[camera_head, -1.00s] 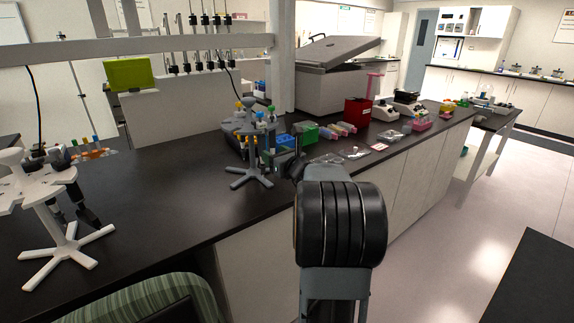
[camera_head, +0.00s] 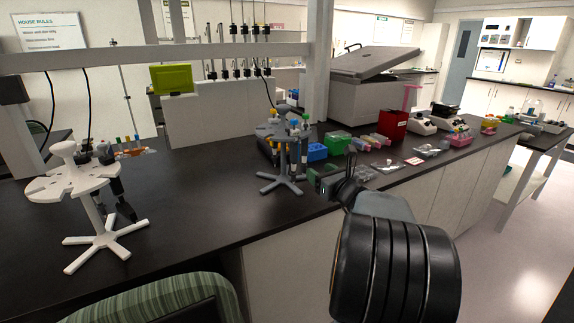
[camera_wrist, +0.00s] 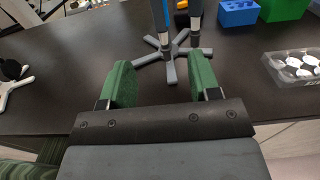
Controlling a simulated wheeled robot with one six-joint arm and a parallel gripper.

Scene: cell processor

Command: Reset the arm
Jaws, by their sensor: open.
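In the wrist view my gripper (camera_wrist: 161,82) is open and empty. Its two green fingers are spread apart above the front edge of the black bench. The base of the grey pipette stand shows just beyond the fingertips, apart from them as far as I can see. In the head view the grey pipette stand (camera_head: 281,184) stands upright on the bench with several pipettes. My arm rises at the lower right, with the green gripper (camera_head: 318,178) small and partly hidden at its end, right of that stand.
A white pipette stand (camera_head: 97,200) is on the left of the black bench (camera_head: 190,190). Blue (camera_head: 316,152) and green (camera_head: 337,142) boxes, a red box (camera_head: 393,125) and a clear tray (camera_head: 388,165) lie along the right. A striped green chair (camera_head: 160,297) is at the front.

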